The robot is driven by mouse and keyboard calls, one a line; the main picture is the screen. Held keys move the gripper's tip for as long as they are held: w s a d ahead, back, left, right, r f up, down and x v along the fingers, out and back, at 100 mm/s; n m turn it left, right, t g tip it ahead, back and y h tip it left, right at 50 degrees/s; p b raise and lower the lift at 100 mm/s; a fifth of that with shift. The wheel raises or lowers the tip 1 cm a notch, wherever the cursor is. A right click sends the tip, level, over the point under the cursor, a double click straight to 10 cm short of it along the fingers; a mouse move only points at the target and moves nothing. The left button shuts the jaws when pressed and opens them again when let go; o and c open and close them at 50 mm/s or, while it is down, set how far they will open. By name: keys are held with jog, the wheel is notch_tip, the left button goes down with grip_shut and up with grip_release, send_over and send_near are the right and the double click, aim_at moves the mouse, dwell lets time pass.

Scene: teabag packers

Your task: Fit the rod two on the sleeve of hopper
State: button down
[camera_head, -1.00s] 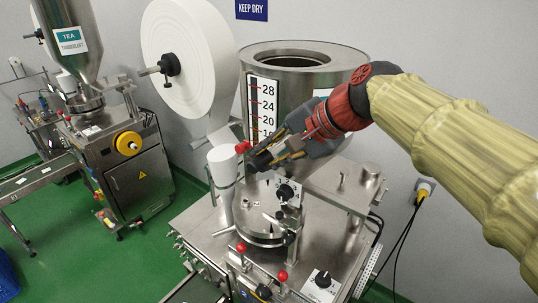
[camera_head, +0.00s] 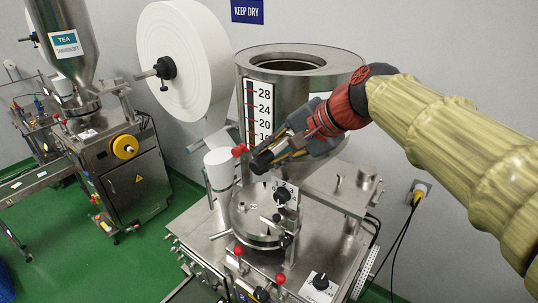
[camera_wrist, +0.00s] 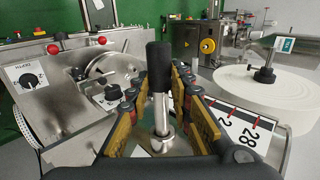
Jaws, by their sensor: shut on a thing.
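My gripper (camera_head: 268,160) is shut on a rod with a black grip (camera_wrist: 158,68) and a bare metal shaft (camera_wrist: 161,115) with a collar. The rod stands between the yellow finger pads in the wrist view. No label on it shows, so I cannot tell if it is rod two. The hopper (camera_head: 330,88) is the big open steel cylinder with a numbered scale (camera_head: 259,108). My gripper is in front of its lower part, above the machine's round plate (camera_head: 255,222). I cannot make out the sleeve; my gripper and arm hide part of the hopper.
A dial block (camera_head: 284,194) lies just below. A large paper roll (camera_head: 178,55) is behind left. A second machine (camera_head: 125,170) stands further left, with green floor between.

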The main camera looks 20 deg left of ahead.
jog(key=w+d+p, duration=0.2)
jog(key=w, duration=0.4)
jog(key=shift+w, duration=0.35)
dwell(2.2)
jog(key=c, duration=1.5)
grip_release()
jog(key=shift+r, duration=0.15)
jog(key=shift+c, duration=0.2)
jog(key=v, duration=1.1)
jog(key=shift+s+d, duration=0.2)
jog(key=shift+d, duration=0.05)
jog(key=shift+r, duration=0.15)
jog(key=shift+c, duration=0.5)
